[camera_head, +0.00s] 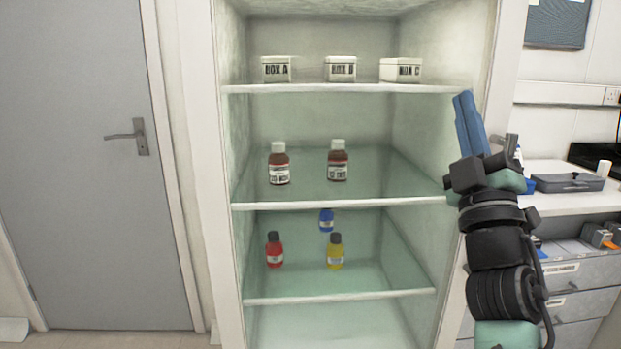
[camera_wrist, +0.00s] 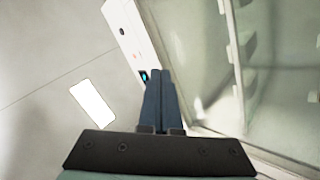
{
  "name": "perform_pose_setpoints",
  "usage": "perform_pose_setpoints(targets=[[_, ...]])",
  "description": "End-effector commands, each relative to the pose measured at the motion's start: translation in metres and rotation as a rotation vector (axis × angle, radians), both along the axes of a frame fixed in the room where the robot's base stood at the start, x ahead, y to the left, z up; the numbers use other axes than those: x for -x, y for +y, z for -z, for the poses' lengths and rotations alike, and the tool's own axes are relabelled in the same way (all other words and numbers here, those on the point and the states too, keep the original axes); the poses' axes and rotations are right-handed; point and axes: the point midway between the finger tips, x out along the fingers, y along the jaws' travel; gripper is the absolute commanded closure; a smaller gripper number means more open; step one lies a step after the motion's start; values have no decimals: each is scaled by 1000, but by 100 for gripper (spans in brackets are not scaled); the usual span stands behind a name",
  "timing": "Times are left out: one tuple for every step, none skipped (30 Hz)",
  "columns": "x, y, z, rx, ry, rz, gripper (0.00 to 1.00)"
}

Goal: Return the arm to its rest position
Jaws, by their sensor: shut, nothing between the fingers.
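My gripper (camera_head: 466,97) points up with its blue fingers pressed together, in front of the right edge of the open cabinet in the head view. It holds nothing. My arm rises from the lower right of that view and covers part of the cabinet's right frame and the counter behind. In the wrist view the shut fingers of my gripper (camera_wrist: 158,75) stand in the middle. Behind them are a pale surface with a bright white rectangle (camera_wrist: 93,102) and a tilted, glassy shelf structure (camera_wrist: 280,80).
The cabinet's upper shelf (camera_head: 340,88) bears three white boxes. Two brown bottles (camera_head: 279,164) (camera_head: 338,161) stand on the middle shelf. Red (camera_head: 274,251), blue (camera_head: 326,220) and yellow (camera_head: 335,252) bottles stand below. A grey door (camera_head: 80,170) is at left, a counter with a grey case (camera_head: 568,183) at right.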

Motion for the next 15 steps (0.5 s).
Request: perform_pose_setpoints(targets=[[11, 27, -18, -69, -45, -55, 100], [18, 39, -27, -113, -66, -84, 100], [28, 55, -38, -171, -91, -127, 100], [36, 66, -45, -215, -105, -160, 100], [45, 78, -52, -257, -119, -196, 100], [57, 92, -59, -313, -131, -243, 100], [66, 104, -64, -353, -138, -282, 100], [75, 114, -68, -393, -142, -321, 100], [88, 128, -73, -440, -145, -374, 100], [97, 138, -76, -475, -143, -412, 100], [107, 147, -78, -505, -142, -451, 100], [119, 159, -80, -542, -135, -499, 100], [127, 167, -81, -567, -130, -535, 100], [136, 175, -83, -590, -123, -570, 100], [148, 186, -84, -616, -114, -615, 100]])
